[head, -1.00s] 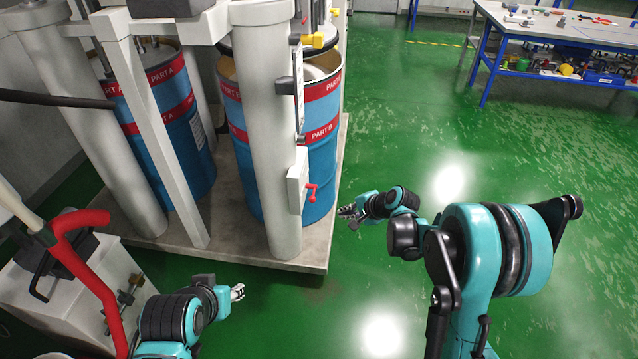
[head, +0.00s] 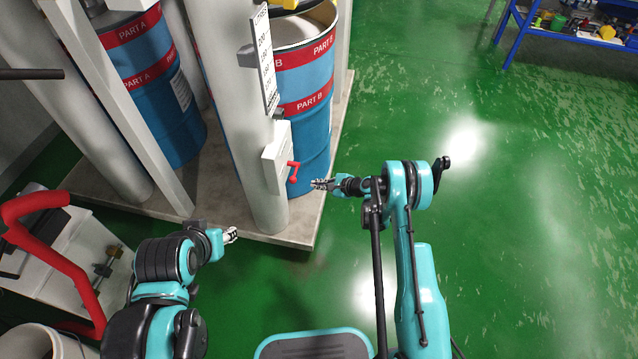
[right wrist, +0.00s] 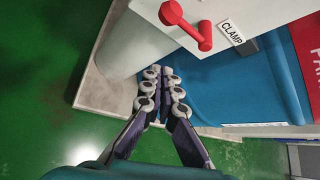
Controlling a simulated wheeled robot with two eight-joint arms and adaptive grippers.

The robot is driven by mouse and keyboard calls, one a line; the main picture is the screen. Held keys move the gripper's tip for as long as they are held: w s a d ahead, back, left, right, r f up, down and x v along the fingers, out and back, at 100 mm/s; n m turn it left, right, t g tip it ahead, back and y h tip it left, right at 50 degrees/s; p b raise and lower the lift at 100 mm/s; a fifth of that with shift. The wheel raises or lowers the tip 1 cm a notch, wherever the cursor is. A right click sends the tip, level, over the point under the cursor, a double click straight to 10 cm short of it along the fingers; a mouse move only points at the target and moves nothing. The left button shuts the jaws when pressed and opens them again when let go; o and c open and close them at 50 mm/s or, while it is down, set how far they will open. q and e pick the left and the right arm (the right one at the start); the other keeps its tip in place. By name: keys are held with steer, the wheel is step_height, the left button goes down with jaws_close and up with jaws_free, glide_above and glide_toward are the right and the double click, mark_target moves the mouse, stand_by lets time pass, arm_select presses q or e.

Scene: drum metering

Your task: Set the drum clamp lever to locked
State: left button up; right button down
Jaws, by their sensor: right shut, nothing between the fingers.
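The red clamp lever (head: 292,172) sits on a white box (head: 277,157) fixed to the front column. In the right wrist view the red lever (right wrist: 186,24) shows near the top, beside a plate reading CLAMP (right wrist: 232,32). My right gripper (head: 318,184) is just right of the lever in the head view, pointing left at it. In the right wrist view the right gripper (right wrist: 161,95) is shut and empty, below the lever and apart from it. My left gripper (head: 231,235) is low at the left, off the platform's front edge; its fingers are too small to judge.
The blue PART B drum (head: 312,130) stands behind the column, and the PART A drum (head: 165,110) is further left. The platform edge (head: 300,240) runs beneath. A red handle (head: 40,205) rises at far left.

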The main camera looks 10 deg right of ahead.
arm_select(q)
step_height(320, 180, down, 4)
steer(key=b, duration=0.3)
steer(key=shift+r, duration=0.2)
arm_select(e)
steer(key=w+a, duration=0.2)
steer(key=a, duration=0.4)
arm_select(q)
steer(key=shift+w, duration=0.15)
